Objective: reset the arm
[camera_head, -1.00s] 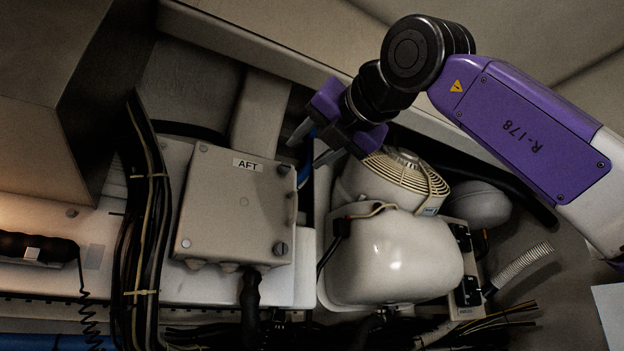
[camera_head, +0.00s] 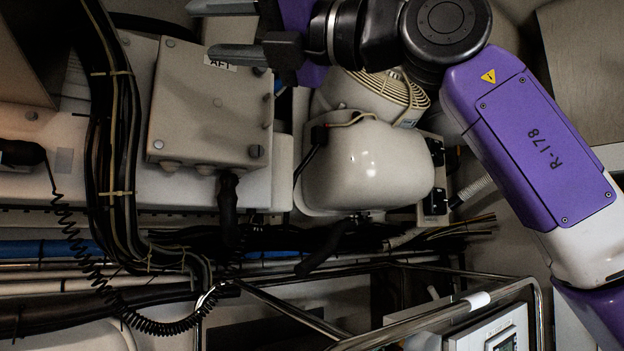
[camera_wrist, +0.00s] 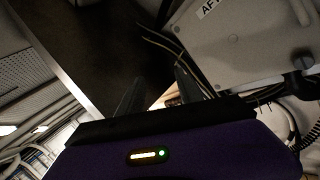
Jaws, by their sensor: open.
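My gripper (camera_head: 228,29) is at the top of the head view, in front of the upper part of the grey AFT box (camera_head: 212,115). Its two grey fingers point left and stand apart, with nothing between them. In the wrist view my gripper (camera_wrist: 158,88) also shows open and empty, with its fingers reaching toward a dark panel gap. The AFT box (camera_wrist: 245,40) lies to the right of the fingers there. My purple and white arm comes in from the right in the head view.
A white rounded unit with a fan grille (camera_head: 370,165) sits right of the box. Thick black cables (camera_head: 110,130) hang left of it. A coiled cord (camera_head: 90,270) and a metal tube frame (camera_head: 430,320) are below. A dark panel (camera_wrist: 80,40) is near the fingers.

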